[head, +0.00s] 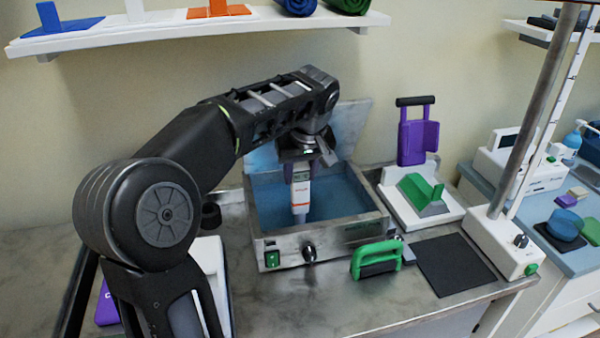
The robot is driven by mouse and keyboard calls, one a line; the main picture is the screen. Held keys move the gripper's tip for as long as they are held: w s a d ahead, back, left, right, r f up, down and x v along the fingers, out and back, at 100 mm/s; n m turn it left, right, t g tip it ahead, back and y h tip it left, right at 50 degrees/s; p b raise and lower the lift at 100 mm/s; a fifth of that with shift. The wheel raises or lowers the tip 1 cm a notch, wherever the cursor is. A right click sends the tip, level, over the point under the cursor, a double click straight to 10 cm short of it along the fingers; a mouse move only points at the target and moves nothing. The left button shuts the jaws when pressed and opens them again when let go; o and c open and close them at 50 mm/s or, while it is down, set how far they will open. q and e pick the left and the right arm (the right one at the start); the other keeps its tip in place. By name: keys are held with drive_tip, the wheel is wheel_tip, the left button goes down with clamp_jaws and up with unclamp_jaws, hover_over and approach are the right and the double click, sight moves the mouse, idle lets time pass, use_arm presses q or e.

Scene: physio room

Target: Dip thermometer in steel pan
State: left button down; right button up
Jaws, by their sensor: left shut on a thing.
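The steel pan (375,222) is a square metal basin with blue liquid in it, a raised lid at the back, and a green switch and black knob on its front. My left gripper (301,163) points down over the pan and is shut on the white thermometer (300,188), which has a red mark. The thermometer hangs upright inside the pan's outline. Its lower end is at the blue liquid; I cannot tell how deep it goes. My right gripper is not in view.
A white stand with a purple holder (418,140) is right of the pan. A metal pole (530,110) rises further right. A shelf (190,32) runs above.

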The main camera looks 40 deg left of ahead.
sight(300, 164)
use_arm(q)
drive_tip(key=shift+r, duration=0.1)
wheel_tip(300, 164, up, 3)
drive_tip(key=p, duration=0.2)
drive_tip(key=shift+r+p, duration=0.1)
drive_tip(key=shift+p, duration=0.25)
wheel_tip(300, 164, up, 9)
drive_tip(key=p, duration=0.7)
idle(1.4)
